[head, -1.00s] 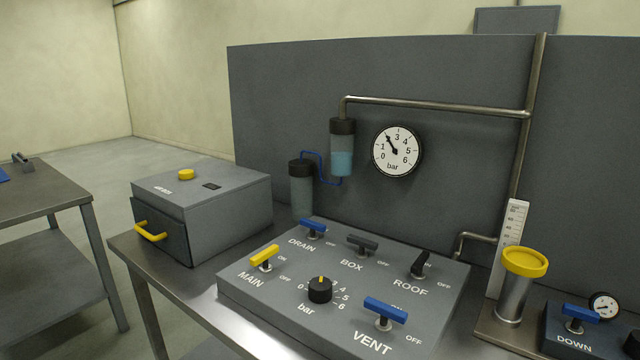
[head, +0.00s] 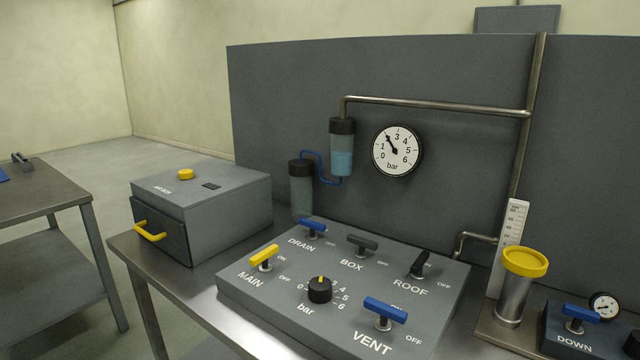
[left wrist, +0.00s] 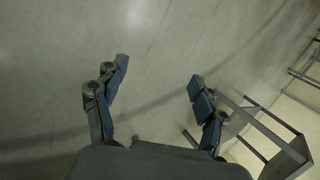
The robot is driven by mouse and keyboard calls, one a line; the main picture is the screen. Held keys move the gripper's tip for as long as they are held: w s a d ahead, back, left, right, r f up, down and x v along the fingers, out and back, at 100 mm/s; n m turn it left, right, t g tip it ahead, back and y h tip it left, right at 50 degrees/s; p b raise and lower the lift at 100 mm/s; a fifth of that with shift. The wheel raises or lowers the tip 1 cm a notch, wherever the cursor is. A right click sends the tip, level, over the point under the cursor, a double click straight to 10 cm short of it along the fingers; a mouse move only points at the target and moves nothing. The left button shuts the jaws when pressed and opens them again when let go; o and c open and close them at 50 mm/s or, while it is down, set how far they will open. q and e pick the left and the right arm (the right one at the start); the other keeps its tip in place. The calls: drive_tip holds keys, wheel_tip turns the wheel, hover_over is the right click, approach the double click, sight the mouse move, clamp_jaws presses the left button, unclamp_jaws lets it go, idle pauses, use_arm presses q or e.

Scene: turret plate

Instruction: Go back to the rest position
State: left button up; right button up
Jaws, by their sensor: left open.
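In the left wrist view my left gripper (left wrist: 160,85) is open and empty. Its two blue-padded fingers are wide apart over bare floor. Neither gripper shows in the head view. The wall gauge (head: 396,151) needle points between 1 and 3.
A grey box (head: 225,200) with a yellow-handled drawer stands on the bench's left. A steel cylinder with a yellow cap (head: 525,263) and a DOWN lever box (head: 570,340) are at right. A side table (head: 60,190) is far left. A frame (left wrist: 285,145) stands beyond the right finger.

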use_arm(q)
drive_tip(key=s+d+f+h, duration=0.1)
drive_tip(key=d+f, duration=0.3)
drive_tip(key=d, duration=0.4)
drive_tip(key=s+d+f+n+h, duration=0.1)
drive_tip(key=d+f, duration=0.2)
drive_tip(key=d, duration=0.6)
drive_tip(key=s+d+f+h, duration=0.15)
drive_tip(key=d+f, duration=0.25)
drive_tip(key=d, duration=0.4)
drive_tip(key=d+n+h+p, duration=0.1)
drive_tip(key=d+h, duration=0.1)
drive_tip(key=d, duration=1.6)
drive_tip(key=shift+s+d+f+g+p, duration=0.2)
drive_tip(key=shift+d+g+p, duration=0.1)
drive_tip(key=shift+d, duration=0.05)
drive_tip(key=shift+h, duration=0.25)
